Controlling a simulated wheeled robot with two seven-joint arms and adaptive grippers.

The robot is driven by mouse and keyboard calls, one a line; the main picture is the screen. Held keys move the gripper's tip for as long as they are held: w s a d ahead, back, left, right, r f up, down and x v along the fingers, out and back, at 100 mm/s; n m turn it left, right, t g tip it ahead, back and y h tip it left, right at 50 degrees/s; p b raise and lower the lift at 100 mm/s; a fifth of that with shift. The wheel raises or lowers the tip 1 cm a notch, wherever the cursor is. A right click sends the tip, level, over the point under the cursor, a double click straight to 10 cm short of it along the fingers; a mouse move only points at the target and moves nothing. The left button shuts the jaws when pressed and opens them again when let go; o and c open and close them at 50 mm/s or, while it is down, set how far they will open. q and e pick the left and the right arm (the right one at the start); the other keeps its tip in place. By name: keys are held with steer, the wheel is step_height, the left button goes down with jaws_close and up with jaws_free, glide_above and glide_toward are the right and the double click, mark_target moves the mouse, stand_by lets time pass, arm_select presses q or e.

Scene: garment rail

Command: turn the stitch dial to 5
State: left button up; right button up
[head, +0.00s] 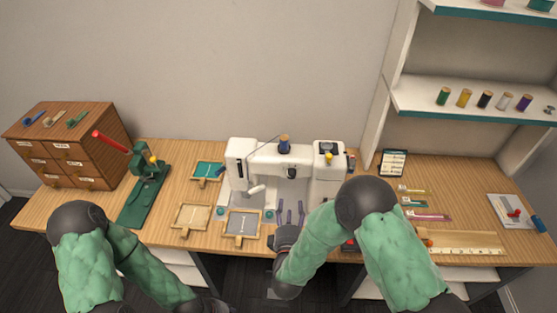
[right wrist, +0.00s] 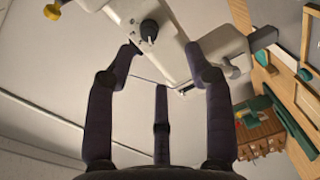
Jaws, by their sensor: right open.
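The white sewing machine (head: 327,187) stands mid-table, and part of its white body (right wrist: 175,50) fills the top of the right wrist view. A dark round dial (right wrist: 149,30) sits on that body; its numbers are too small to read. My left gripper is out of view at the bottom edge.
Small framed pieces (head: 242,224) lie left of the machine, beside a green press with a red handle (head: 146,190). A wooden drawer chest (head: 68,150) stands at the far left. Rulers (head: 465,243) and a white tray (head: 510,211) lie to the right, below spool shelves (head: 470,112).

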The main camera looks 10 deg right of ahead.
mark_target(291, 178)
steer(key=shift+n+t, duration=0.3)
steer(key=x, duration=0.3)
steer(key=r+x, duration=0.1)
steer(key=x, duration=0.3)
steer(key=b+x, duration=0.1)
steer(key=x, duration=0.3)
steer(key=shift+w+r, duration=0.1)
steer(key=shift+r, duration=0.15)
jaws_close()
